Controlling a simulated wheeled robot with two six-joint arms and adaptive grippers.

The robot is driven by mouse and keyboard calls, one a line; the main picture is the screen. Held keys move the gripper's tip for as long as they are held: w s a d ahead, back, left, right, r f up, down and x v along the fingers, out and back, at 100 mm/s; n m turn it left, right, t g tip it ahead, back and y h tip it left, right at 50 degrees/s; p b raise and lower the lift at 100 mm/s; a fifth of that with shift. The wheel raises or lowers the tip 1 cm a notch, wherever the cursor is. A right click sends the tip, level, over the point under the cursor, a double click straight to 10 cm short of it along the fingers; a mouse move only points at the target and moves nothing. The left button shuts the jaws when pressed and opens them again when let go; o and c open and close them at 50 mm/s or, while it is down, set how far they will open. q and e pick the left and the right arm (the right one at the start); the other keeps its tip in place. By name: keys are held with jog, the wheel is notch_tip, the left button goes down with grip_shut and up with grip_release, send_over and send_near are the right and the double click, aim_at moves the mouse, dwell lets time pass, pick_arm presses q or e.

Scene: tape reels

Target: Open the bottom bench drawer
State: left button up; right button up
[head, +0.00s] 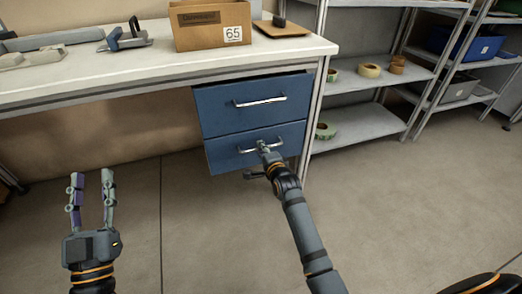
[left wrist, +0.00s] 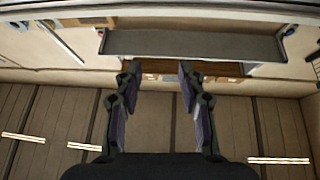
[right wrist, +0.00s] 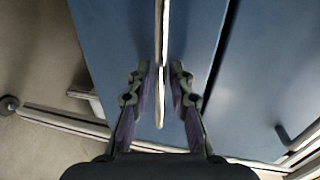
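The bench drawer unit has two blue drawers under the worktop. The bottom drawer (head: 228,157) is the lower one, with a pale bar handle (head: 246,150); its front looks roughly in line with the top drawer's. In the right wrist view the handle (right wrist: 160,100) runs between the fingers of my right gripper (right wrist: 160,75). The right gripper (head: 263,147) hides part of the handle in the head view. My left gripper (head: 91,178) is open and empty, in front of the bench and left of the drawers.
The top drawer (head: 222,108) has its own handle (head: 260,102). A cardboard box (head: 205,30) and a brown tray (head: 280,29) stand on the white worktop (head: 140,62). Metal shelves (head: 360,122) with tape reels stand at right. The floor before the drawers is clear.

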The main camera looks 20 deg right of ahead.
pick_arm(q)
jog(key=shift+s+r+t+h, duration=0.15)
jog(key=shift+s+r+t, duration=0.25)
jog(key=shift+r, duration=0.3)
jog(key=shift+s+r+t+h, duration=0.15)
jog(key=shift+s+r+t, duration=0.2)
jog(key=shift+r, duration=0.35)
pick_arm(e)
jog(key=shift+w, duration=0.4)
pick_arm(q)
jog(key=shift+w, duration=0.1)
pick_arm(e)
grip_shut()
